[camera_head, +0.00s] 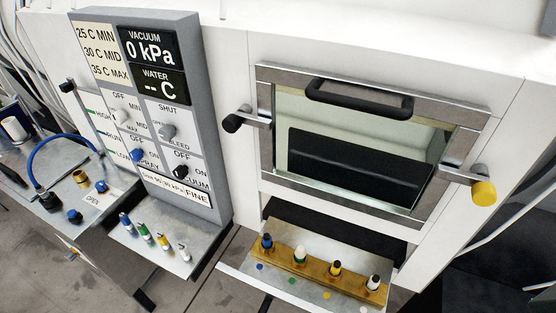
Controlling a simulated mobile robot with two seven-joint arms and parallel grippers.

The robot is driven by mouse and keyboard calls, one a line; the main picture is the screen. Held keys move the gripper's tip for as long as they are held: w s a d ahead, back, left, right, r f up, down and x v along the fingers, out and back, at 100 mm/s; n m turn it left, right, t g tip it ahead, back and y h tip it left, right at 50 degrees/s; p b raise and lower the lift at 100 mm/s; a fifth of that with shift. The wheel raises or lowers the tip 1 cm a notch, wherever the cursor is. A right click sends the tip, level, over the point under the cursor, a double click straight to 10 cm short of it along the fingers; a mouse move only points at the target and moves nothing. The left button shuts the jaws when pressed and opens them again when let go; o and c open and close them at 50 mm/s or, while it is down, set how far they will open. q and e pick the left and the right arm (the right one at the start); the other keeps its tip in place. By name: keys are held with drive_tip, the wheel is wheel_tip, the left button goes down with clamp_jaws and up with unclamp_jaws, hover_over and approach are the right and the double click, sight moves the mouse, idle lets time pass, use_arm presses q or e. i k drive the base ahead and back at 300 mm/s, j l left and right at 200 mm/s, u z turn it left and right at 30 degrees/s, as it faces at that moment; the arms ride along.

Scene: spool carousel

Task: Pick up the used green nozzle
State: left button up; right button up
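Two green-marked nozzles are in view. One green nozzle (145,233) is on the small grey shelf at the lower left, in a row between a blue and a yellow one. The other green nozzle (300,254) stands upright in a brass block (317,272) on the metal tray below the window, second from the left. It has a white upper part and a green band. Nothing visible marks either one as used. Neither of my grippers shows in this view.
The brass block also holds blue (266,242), yellow (335,268) and white (373,283) nozzles. Coloured dots lie along the tray front. A framed door (470,130) with a black handle is above. A control panel (204,100) and a blue hose (62,137) are at left.

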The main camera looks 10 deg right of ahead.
sight(300, 253)
drive_tip(key=z, duration=0.5)
drive_tip(key=k+j+z, duration=0.15)
drive_tip(key=i+j, duration=0.2)
drive_tip(key=i, duration=0.25)
drive_tip(key=j+z, duration=0.35)
drive_tip(key=k+j+z, duration=0.1)
drive_tip(key=j+z, duration=0.3)
drive_tip(key=k+j+z, duration=0.15)
drive_tip(key=j+z, duration=0.2)
drive_tip(key=j, duration=0.1)
